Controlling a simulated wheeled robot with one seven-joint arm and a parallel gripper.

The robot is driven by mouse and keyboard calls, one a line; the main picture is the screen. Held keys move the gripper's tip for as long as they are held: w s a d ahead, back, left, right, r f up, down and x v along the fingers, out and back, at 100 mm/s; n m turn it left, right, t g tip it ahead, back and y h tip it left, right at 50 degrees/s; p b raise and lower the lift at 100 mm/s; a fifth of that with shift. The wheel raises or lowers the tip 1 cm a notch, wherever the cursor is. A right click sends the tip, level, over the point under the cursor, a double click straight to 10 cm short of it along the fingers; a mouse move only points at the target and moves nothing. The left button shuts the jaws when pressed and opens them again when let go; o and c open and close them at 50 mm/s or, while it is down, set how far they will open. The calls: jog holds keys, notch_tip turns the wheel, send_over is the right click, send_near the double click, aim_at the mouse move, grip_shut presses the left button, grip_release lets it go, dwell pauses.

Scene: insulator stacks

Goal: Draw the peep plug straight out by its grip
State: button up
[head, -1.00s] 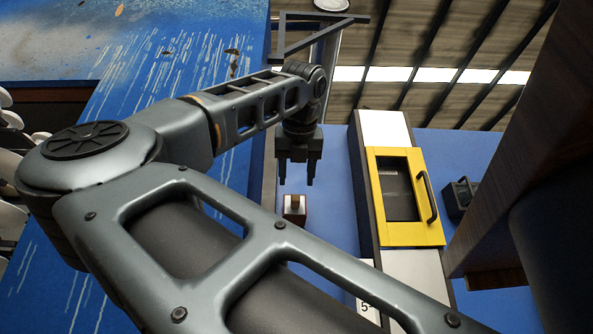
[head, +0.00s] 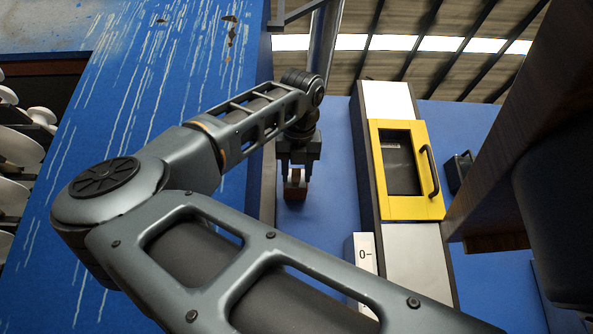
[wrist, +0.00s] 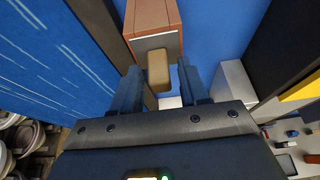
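The peep plug shows in the wrist view as a tan, rounded grip (wrist: 158,72) standing out from a reddish-brown block (wrist: 150,17) with a grey face. In the head view the brown block (head: 295,194) is small and partly hidden by my gripper (head: 296,177). In the wrist view my gripper (wrist: 159,66) is open, with one dark finger on each side of the tan grip. A gap shows between the grip and each finger, so the fingers do not appear to press on it.
A yellow-framed window with a black handle (head: 432,168) sits in a pale column to the right. A blue panel with white streaks (head: 100,130) is on the left. A dark wooden beam (head: 540,130) is at the far right.

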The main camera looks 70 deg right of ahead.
grip_shut()
jog(key=shift+a, duration=0.1)
jog(key=s+a+b, duration=0.3)
jog(key=a, duration=0.6)
jog(key=shift+s, duration=0.4)
dwell(1.6)
dwell(0.4)
